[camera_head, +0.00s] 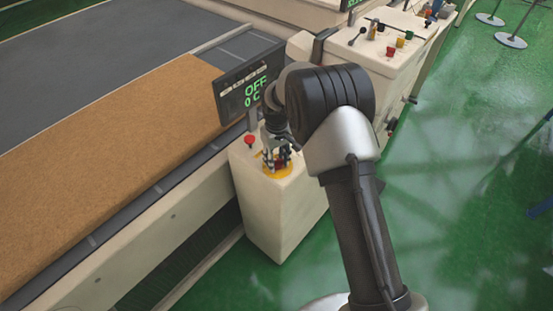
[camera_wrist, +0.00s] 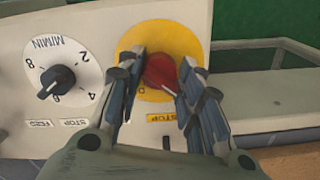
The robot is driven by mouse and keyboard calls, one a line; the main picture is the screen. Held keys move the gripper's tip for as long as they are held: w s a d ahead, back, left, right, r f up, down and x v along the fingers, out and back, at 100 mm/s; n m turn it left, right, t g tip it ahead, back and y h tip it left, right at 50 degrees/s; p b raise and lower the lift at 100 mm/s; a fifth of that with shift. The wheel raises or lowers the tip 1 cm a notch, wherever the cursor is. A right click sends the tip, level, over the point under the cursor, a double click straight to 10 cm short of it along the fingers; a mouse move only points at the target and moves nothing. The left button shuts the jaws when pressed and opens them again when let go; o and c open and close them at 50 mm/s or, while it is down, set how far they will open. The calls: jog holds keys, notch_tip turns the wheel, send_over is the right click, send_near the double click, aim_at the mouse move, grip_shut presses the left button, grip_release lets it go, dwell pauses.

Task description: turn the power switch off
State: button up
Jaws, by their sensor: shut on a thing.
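The power switch is a red rotary knob (camera_wrist: 159,70) on a round yellow plate (camera_wrist: 170,33) in the wrist view. A white mark shows near the knob's lower right edge. My gripper (camera_wrist: 163,64) has one finger on each side of the knob and is shut on it. In the head view my gripper (camera_head: 279,160) points down at the yellow plate (camera_head: 281,173) on top of the cream control box (camera_head: 277,218). The knob is mostly hidden there by the fingers. The black display (camera_head: 247,84) above the box reads OFF and 0 C in green.
A white dial (camera_wrist: 63,72) with a black knob sits left of the switch in the wrist view. A red button (camera_head: 249,140) stands on the box. Another control box (camera_head: 375,48) stands behind. Green floor (camera_head: 460,170) is open at right.

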aim_at(278, 159)
jog(key=shift+s+d+f, duration=0.1)
jog(key=shift+d, duration=0.1)
jog(key=o, duration=1)
jog(key=shift+a, duration=0.1)
jog(key=shift+r, duration=0.35)
notch_tip(278, 159, up, 12)
jog(key=shift+f, duration=0.25)
